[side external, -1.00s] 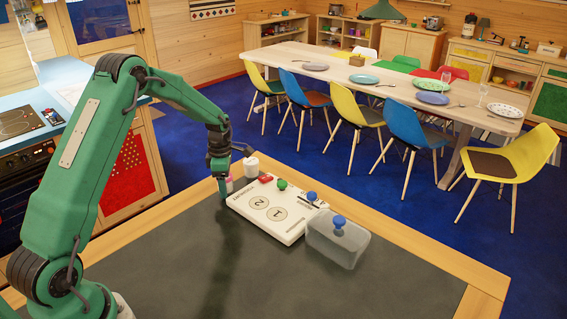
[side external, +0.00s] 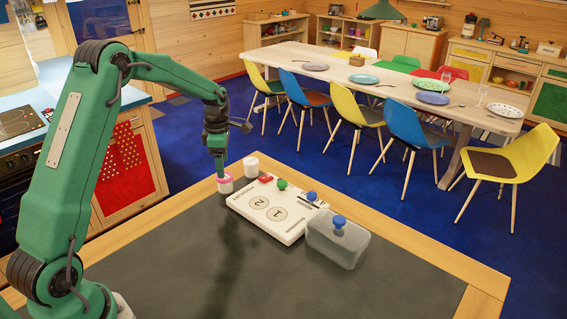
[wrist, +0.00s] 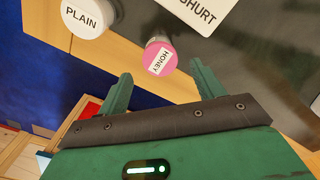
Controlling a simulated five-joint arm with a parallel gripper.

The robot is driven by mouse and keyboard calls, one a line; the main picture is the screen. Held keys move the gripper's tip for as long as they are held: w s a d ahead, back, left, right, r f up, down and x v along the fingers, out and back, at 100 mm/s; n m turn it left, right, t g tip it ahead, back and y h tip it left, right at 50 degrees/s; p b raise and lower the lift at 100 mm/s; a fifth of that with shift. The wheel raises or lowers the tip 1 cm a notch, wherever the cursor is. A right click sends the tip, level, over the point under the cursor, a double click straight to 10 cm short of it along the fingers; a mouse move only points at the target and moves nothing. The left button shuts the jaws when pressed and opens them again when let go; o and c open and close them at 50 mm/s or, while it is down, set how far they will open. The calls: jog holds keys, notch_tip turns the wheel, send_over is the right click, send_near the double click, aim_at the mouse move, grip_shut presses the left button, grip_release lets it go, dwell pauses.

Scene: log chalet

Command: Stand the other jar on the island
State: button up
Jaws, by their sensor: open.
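The honey jar (side external: 225,186), with a pink lid, stands upright near the island's far left corner. Its lid reads HONEY in the wrist view (wrist: 160,56). A white jar (side external: 251,165) stands close behind it to the right; its lid reads PLAIN in the wrist view (wrist: 81,18). My gripper (side external: 220,173) is open just above the honey jar. In the wrist view the jar lies ahead of and between my two spread fingers (wrist: 162,86), with nothing held. The island (side external: 160,275) has a dark top with a wooden border.
The front is clear.

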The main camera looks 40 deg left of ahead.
jog(key=shift+r, duration=2.4)
jog(key=s+d+r+m+t, duration=0.3)
jog(key=s+d+r+m, duration=0.8)
jog(key=r+m, duration=0.1)
jog(key=s+d+m+t, duration=0.1)
jog(key=s+d+m, duration=0.2)
jog(key=s+m, duration=0.4)
jog(key=s+d+m+t, duration=0.1)
jog(key=s+d+m, duration=0.3)
jog(key=s+m, duration=0.4)
jog(key=shift+s+t, duration=0.3)
